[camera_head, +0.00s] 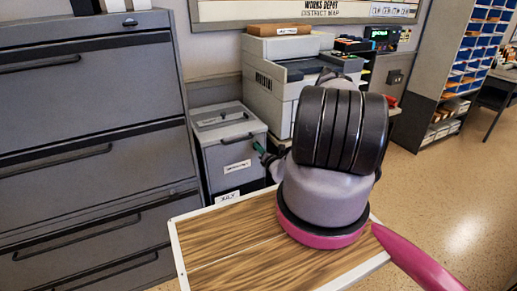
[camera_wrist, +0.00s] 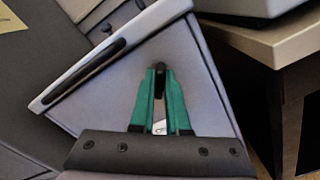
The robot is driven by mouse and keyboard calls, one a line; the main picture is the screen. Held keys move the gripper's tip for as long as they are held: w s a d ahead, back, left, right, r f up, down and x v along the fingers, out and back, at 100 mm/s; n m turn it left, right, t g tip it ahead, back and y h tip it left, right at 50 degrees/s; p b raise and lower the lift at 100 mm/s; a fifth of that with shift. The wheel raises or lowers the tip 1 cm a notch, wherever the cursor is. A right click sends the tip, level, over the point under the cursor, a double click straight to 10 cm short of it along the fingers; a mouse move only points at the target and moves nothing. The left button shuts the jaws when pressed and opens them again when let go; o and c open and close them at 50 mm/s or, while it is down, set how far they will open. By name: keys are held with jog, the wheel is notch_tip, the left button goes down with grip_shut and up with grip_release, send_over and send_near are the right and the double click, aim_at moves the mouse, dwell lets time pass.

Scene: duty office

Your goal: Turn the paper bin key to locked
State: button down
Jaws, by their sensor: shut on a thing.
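The paper bin (camera_head: 218,176) is a grey box with a lid and a white label on its front, standing beside the filing cabinet. In the wrist view its grey face (camera_wrist: 100,110) appears tilted, with a dark strip along the lid edge. My gripper (camera_head: 257,147) reaches the bin's upper right front. In the wrist view its teal fingers (camera_wrist: 160,76) are closed around a small dark piece, the key (camera_wrist: 160,70), against the bin's face. The fingers hide most of the key, so I cannot tell its turn angle. A small pale piece shows between the fingers lower down.
A grey filing cabinet (camera_head: 90,130) stands at the left. A printer (camera_head: 285,75) sits on a stand right of the bin; a stand's edge (camera_wrist: 285,50) is close by in the wrist view. Open floor (camera_head: 440,200) lies to the right.

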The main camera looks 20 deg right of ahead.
jog(key=m, duration=1)
jog(key=shift+s+f, duration=0.1)
jog(key=shift+f, duration=0.15)
jog(key=shift+m, duration=0.4)
jog(key=c, duration=0.9)
grip_release()
jog(key=s, duration=1)
jog(key=shift+s+d, duration=0.25)
jog(key=shift+s, duration=0.15)
